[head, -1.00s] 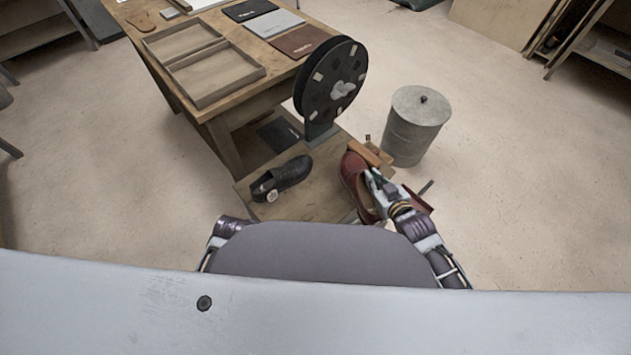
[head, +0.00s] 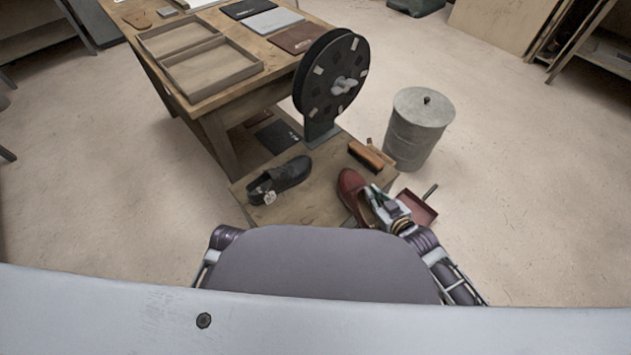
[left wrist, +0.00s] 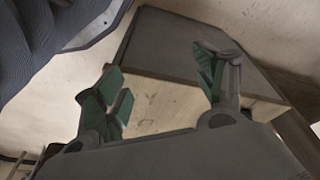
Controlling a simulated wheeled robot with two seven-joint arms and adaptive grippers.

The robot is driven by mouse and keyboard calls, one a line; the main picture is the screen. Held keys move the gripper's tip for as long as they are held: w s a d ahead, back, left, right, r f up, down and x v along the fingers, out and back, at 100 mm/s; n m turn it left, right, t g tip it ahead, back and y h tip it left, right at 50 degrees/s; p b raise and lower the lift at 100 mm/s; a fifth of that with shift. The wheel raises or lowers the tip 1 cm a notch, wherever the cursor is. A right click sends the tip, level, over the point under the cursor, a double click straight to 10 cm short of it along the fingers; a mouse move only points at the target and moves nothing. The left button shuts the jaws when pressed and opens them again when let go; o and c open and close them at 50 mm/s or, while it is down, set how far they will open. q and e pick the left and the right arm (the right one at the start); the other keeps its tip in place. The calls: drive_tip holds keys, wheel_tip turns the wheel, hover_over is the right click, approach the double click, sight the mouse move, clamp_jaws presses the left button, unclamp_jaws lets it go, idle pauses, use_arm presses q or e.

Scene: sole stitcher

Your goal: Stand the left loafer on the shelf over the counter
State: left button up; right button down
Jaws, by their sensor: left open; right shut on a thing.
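A dark red loafer (head: 352,186) is at the right front of the low wooden bench, toe pointing away from me. My right gripper (head: 381,206) is shut on it near its opening. I cannot tell whether its sole touches the bench top. A black shoe (head: 284,178) with a small pale tag stands on the bench to its left. My left gripper (left wrist: 158,88) shows in the left wrist view, open and empty, its green-padded fingers wide apart. The head view does not show its fingers. I cannot make out the shelf over the counter.
The low bench (head: 312,207) also bears a brush (head: 371,155) and a dark wheel on a stand (head: 331,80). A lidded metal bin (head: 418,128) stands to the right. A red dustpan (head: 418,208) lies beside the bench. A worktable with a wooden tray (head: 262,68) is behind.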

sight(365, 185)
drive_tip(key=shift+w+r, duration=0.1)
drive_tip(key=shift+w, duration=0.05)
